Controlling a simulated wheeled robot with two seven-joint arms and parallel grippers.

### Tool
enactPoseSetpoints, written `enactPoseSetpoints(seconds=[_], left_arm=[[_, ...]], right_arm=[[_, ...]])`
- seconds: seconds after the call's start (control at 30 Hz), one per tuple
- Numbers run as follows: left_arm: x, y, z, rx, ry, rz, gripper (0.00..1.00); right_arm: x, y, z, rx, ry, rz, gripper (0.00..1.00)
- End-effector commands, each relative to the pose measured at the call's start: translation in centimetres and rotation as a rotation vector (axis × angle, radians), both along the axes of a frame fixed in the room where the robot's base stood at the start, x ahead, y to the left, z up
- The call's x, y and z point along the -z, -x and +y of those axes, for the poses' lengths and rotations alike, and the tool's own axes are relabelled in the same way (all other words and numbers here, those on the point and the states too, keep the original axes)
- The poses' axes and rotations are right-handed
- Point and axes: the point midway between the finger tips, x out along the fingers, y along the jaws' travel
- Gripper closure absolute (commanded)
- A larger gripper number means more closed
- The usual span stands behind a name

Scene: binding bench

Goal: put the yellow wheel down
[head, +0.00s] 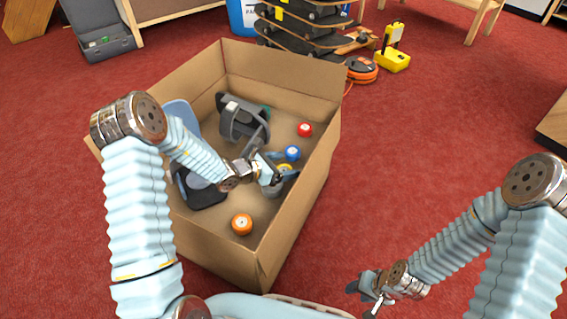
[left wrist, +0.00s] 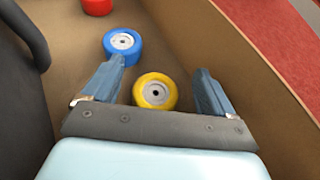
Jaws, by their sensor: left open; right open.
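The yellow wheel (left wrist: 155,92) lies on the floor of the cardboard box, between the two spread fingers of my left gripper (left wrist: 160,88) in the left wrist view. Gaps show on both sides of it, so the fingers do not hold it. In the head view the yellow wheel (head: 285,169) is mostly hidden by my left gripper (head: 283,173), which reaches down inside the box near its right wall. My right gripper (head: 366,297) is open and empty, outside the box at the lower right, over the red carpet.
The cardboard box (head: 303,205) also holds a blue wheel (head: 292,153) just beyond the yellow one, a red wheel (head: 305,129), an orange wheel (head: 242,224) and dark grey equipment (head: 243,118). An orange cable reel (head: 361,70) stands behind it. Carpet to the right is clear.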

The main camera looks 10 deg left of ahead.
Motion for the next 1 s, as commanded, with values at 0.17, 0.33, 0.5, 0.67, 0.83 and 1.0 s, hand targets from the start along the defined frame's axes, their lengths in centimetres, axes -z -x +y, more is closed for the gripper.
enactPoseSetpoints(seconds=[0.17,0.33,0.5,0.67,0.83,1.0], left_arm=[[-2.0,2.3,2.2,-0.005,0.0,-0.001,0.13],[-3.7,5.1,4.9,-0.004,0.0,-0.006,0.13],[-4.9,7.1,6.6,-0.003,0.001,-0.007,0.13],[-5.3,8.0,7.3,-0.001,0.003,-0.007,0.13],[-5.4,8.1,7.4,0.0,0.003,-0.007,0.13],[-5.5,8.1,7.4,0.0,0.003,-0.008,0.13]], right_arm=[[-0.9,0.0,-0.1,0.001,0.002,-0.001,0.57],[-1.3,0.0,-0.1,0.001,0.003,-0.002,0.57],[-1.5,-0.1,-0.2,0.002,0.004,-0.003,0.57],[-1.6,-0.1,-0.2,0.003,0.005,-0.004,0.57],[-1.6,-0.1,-0.2,0.003,0.005,-0.004,0.57],[-1.6,-0.1,-0.2,0.003,0.005,-0.004,0.57]])
